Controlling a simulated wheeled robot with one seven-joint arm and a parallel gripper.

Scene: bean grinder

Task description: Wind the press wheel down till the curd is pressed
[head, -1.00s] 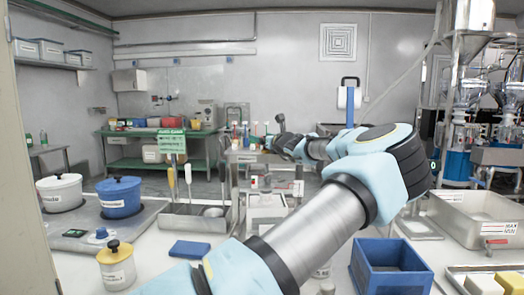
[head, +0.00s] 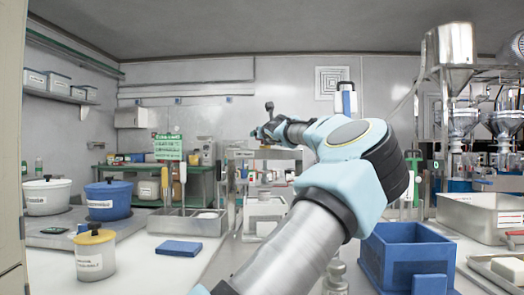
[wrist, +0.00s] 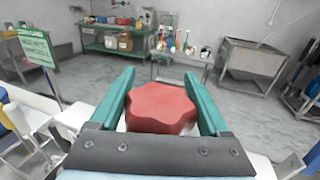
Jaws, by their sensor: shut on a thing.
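A red lobed wheel (wrist: 162,108) fills the middle of the wrist view, its top face toward the camera. My gripper (wrist: 160,76) has its two green fingers along the left and right sides of the wheel, shut on it. In the head view, my gripper (head: 265,128) is at the far end of my outstretched arm, over the metal press frame (head: 262,154). A white box-like part (head: 264,214) stands below the frame. The wheel cannot be made out in the head view. The curd cannot be made out in either view.
A blue bin (head: 405,243) stands right of my arm, with a steel basin (head: 482,216) beyond it. A blue pot (head: 108,198), a white pot (head: 46,196), a yellow-lidded jar (head: 95,253) and a blue block (head: 179,248) are at left. A green sign (head: 167,147) stands behind.

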